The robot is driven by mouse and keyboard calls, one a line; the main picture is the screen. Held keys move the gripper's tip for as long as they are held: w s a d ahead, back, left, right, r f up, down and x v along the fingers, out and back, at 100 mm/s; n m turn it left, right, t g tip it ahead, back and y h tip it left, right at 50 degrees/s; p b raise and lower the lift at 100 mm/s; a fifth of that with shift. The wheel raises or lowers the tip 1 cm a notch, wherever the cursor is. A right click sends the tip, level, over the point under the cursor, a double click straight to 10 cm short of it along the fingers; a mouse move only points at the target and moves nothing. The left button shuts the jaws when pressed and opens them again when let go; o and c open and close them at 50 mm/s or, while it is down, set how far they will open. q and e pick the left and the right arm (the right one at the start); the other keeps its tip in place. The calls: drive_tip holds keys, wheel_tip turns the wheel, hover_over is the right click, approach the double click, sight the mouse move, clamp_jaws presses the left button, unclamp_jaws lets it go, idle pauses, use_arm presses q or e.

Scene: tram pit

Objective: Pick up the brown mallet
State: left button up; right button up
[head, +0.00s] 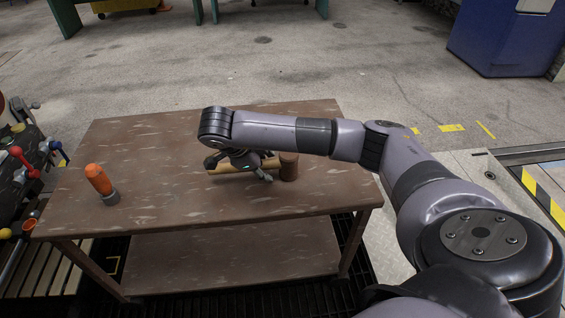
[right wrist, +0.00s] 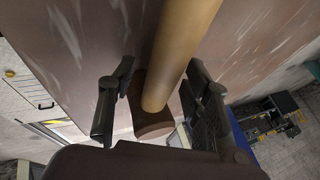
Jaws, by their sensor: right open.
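The brown mallet (head: 288,167) lies on the brown table (head: 150,140), its dark head to the right and its light wooden handle running left. My right gripper (head: 243,170) is over the handle, close to the head, and partly hides it in the head view. In the right wrist view the tan handle (right wrist: 182,50) passes between the two open fingers (right wrist: 155,95), with the mallet head (right wrist: 153,117) beyond it. The fingers stand on either side of the handle with gaps; whether either touches it is not clear. My left gripper is not in view.
A rack with coloured handles (head: 25,165) is beyond the left edge. The table has a lower shelf (head: 230,255). A blue cabinet (head: 505,40) stands at the back right. The table's front left is clear.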

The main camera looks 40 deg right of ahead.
clamp_jaws()
idle(0.7)
